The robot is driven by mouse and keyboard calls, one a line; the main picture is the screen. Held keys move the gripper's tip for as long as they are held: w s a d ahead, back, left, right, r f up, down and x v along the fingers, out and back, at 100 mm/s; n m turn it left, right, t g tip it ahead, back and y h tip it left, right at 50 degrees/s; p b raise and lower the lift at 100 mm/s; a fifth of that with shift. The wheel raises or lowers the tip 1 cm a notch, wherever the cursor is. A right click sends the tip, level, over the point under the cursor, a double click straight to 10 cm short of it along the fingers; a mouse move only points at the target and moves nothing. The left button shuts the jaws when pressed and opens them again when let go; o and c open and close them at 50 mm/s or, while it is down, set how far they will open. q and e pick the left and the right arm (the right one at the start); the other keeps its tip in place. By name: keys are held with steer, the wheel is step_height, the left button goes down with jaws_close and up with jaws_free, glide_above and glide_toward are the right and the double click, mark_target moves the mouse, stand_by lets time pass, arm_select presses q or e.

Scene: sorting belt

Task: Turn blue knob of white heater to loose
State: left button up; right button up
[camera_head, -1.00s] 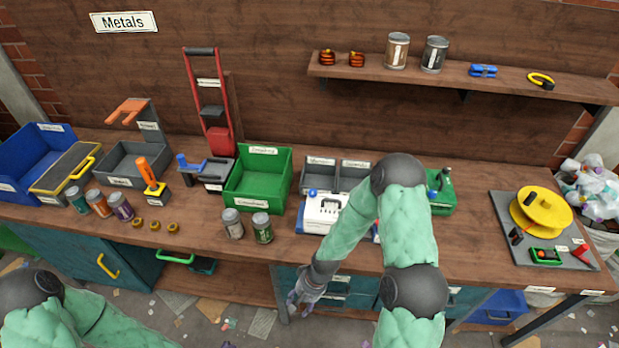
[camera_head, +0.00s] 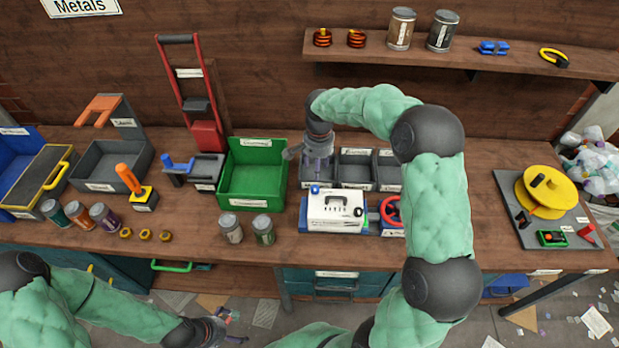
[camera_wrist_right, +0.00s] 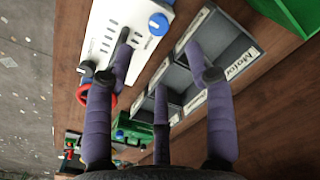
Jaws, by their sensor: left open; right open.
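The white heater (camera_head: 345,224) stands on the table on a blue base, with a black handle on top. Its blue knob (camera_head: 315,189) is at the heater's back left corner; the knob (camera_wrist_right: 158,24) shows clearly in the right wrist view. My right gripper (camera_head: 317,172) is open and empty, pointing down just behind the blue knob, above the grey bins. In the wrist view its purple fingers are spread, with the knob beyond them and not between them. My left gripper (camera_head: 232,326) is open and empty, low in front of the table.
Grey bins (camera_head: 356,170) stand directly behind the heater. A green bin (camera_head: 252,199) is to its left, with two cans in front. A red wheel (camera_head: 390,211) is close on the heater's right, partly hidden by my right arm. A shelf (camera_head: 560,65) hangs above.

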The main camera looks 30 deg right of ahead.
mark_target(315, 188)
step_height(315, 188, down, 11)
steer(key=shift+a+r+b, duration=0.1)
steer(key=shift+r+b, duration=0.1)
steer(key=shift+b, duration=0.45)
steer(key=shift+c, duration=0.2)
jaws_close()
